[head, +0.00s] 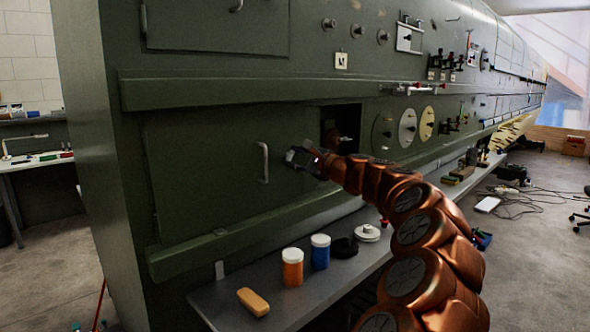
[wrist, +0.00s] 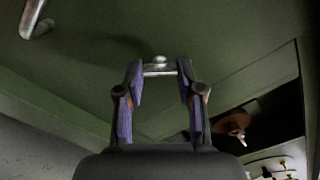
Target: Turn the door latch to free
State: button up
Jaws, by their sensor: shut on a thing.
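The door (head: 200,180) is a dark green panel in the fuselage side, with a vertical metal handle (head: 263,162) near its right edge. The handle also shows at the top left of the wrist view (wrist: 35,22). The door latch (wrist: 160,67) is a small silver bar with a round knob, lying crosswise between my fingertips. My gripper (head: 294,157) is at the door's right edge, just right of the handle. In the wrist view my gripper (wrist: 161,72) is shut on the latch, with a purple-padded finger at each end. In the head view my gripper hides the latch.
An open dark recess (head: 341,125) lies right of the door, with round dials beyond. A grey shelf (head: 225,300) runs below, bearing an orange jar (head: 292,270), a blue jar (head: 320,255), a tan block (head: 253,301) and round discs. Floor cables lie at right.

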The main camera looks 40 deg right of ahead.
jog(key=n+b, duration=0.4)
jog(key=shift+f+b, duration=0.25)
jog(key=shift+b, duration=0.05)
jog(key=n+b, duration=0.3)
jog(key=shift+r+n, duration=0.15)
jog(key=shift+n, duration=0.15)
jog(key=o, duration=1.2)
jog(key=shift+r, duration=0.1)
jog(key=shift+c, duration=0.2)
jog(key=s, duration=1.2)
jog(key=shift+a, duration=0.15)
